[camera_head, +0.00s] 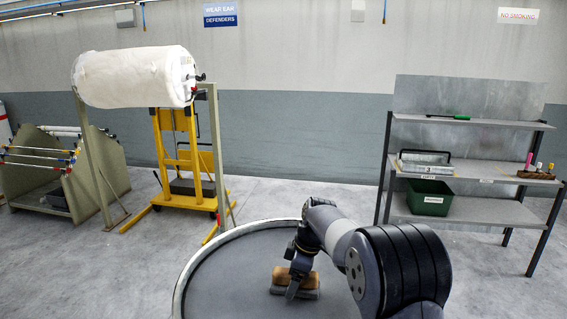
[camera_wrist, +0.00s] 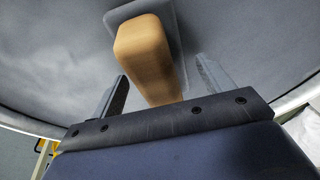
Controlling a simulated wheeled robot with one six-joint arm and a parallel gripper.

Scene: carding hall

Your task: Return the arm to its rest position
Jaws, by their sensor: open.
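My arm reaches forward over a round grey-topped surface with a pale rim (camera_head: 190,262). My gripper (camera_head: 293,287) is low over it, open and empty. A wooden block on a grey base (camera_head: 309,280) lies there beside the gripper, partly hidden by it in the head view. In the wrist view the tan wooden block (camera_wrist: 148,55) shows between the two fingers of my gripper (camera_wrist: 161,72), with a gap on each side. Whether either finger touches the base cannot be told.
A grey shelf unit (camera_head: 465,182) at right holds a green bin (camera_head: 430,198), a metal tray and small tools. A white roll (camera_head: 135,77) rests on a stand at left, with a yellow lifter (camera_head: 180,165) behind. A rack of rods (camera_head: 50,165) stands far left. Floor between is clear.

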